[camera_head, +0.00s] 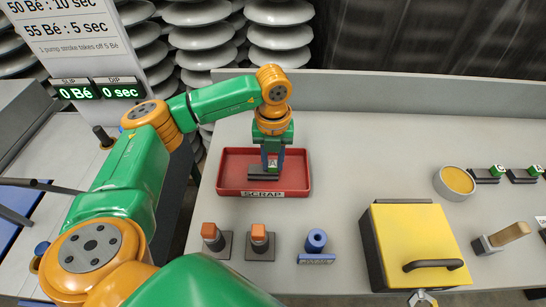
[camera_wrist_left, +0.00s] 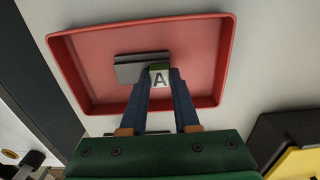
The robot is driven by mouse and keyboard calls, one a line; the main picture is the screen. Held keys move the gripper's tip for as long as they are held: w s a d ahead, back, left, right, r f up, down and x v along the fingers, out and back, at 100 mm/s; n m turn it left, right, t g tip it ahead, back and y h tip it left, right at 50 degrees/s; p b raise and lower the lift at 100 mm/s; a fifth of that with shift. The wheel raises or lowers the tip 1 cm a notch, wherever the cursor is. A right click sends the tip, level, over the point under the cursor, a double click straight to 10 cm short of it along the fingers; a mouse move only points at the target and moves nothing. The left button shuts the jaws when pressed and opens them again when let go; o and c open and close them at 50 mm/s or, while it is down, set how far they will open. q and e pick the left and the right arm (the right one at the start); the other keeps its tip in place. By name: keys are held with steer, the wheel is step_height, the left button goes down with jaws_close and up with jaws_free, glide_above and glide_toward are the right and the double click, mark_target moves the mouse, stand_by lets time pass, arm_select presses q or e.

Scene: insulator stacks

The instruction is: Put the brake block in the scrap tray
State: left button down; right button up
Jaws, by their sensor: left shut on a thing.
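The brake block is a dark grey plate with a green-topped white tag marked A (camera_head: 264,173). It also shows in the left wrist view (camera_wrist_left: 130,68). My left gripper (camera_head: 272,160) points down and its two blue fingers are shut on the block's tag, one on each side. The tray's rim also shows in the left wrist view (camera_wrist_left: 222,60).
A yellow-lidded box (camera_head: 410,235) is at right. Beyond it are a round yellow-filled bowl (camera_head: 457,180) and similar tagged blocks (camera_head: 486,175). The bench right of the tray is clear.

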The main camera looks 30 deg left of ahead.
mark_target(273, 164)
arm_select(q)
steer(key=shift+f, duration=0.2)
steer(key=c, duration=0.7)
jaws_free()
steer(key=shift+r, duration=0.1)
steer(key=shift+o, duration=0.2)
steer(key=shift+r, duration=0.1)
step_height(273, 164, up, 12)
